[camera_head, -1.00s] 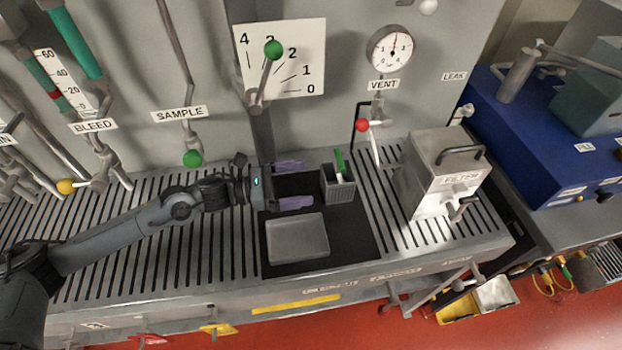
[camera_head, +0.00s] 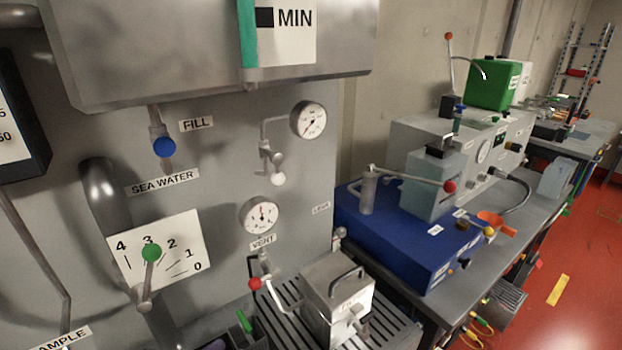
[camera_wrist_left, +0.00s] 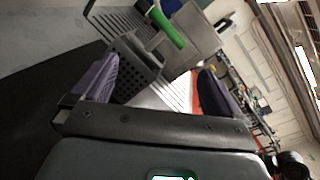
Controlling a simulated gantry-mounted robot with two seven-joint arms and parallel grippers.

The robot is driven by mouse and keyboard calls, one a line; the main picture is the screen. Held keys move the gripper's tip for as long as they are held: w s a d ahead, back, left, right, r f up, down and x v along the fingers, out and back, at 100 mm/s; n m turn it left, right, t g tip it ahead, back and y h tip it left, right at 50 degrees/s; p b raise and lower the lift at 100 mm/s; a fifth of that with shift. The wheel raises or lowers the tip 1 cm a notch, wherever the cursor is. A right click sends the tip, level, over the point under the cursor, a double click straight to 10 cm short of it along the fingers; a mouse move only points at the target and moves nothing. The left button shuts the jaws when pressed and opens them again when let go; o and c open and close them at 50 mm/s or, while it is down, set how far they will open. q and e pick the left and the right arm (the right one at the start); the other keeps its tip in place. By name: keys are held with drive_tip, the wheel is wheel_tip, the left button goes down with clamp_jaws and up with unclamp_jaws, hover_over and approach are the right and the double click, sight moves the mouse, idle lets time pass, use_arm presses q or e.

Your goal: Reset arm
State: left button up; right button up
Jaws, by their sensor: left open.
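My left gripper (camera_wrist_left: 158,88) is open in the left wrist view, with its two purple-grey fingers apart and nothing between their tips. Beyond the fingers stands a grey perforated holder (camera_wrist_left: 128,72) with a green-handled item (camera_wrist_left: 166,27) in it. In the head view the left arm is almost wholly below the picture; only a small purple patch shows at the bottom edge. The green handle (camera_head: 244,321) also shows there. My right arm and gripper are in neither view.
The steel filter box (camera_head: 338,300) stands on the slotted bench. The red-knobbed vent lever (camera_head: 255,284) and the green-knobbed dial lever (camera_head: 151,253) stick out from the wall panel. A blue unit (camera_head: 392,240) stands on the right-hand bench, with red floor (camera_head: 590,260) beyond.

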use_arm(q)
drive_tip(key=s+d+r+n+g+y+p, duration=0.1)
drive_tip(key=s+r+n+y+p, duration=0.3)
drive_tip(key=n+p, duration=0.4)
drive_tip(key=s+d+r+n+y+p, duration=0.1)
drive_tip(key=s+r+n+y+p, duration=0.2)
drive_tip(key=r+n+p, duration=0.5)
drive_tip(key=s+a+r+n+g+y+p, duration=0.2)
drive_tip(key=s+n+p, duration=0.4)
drive_tip(key=s+n, duration=0.3)
drive_tip(key=s+a+r+n+g+y+p, duration=0.1)
drive_tip(key=s+r+n+g+p, duration=0.3)
drive_tip(key=s+n, duration=0.5)
drive_tip(key=shift+a+n+g+y+p, duration=0.35)
drive_tip(key=shift+a+g+p, duration=0.35)
drive_tip(key=shift+g+p, duration=0.45)
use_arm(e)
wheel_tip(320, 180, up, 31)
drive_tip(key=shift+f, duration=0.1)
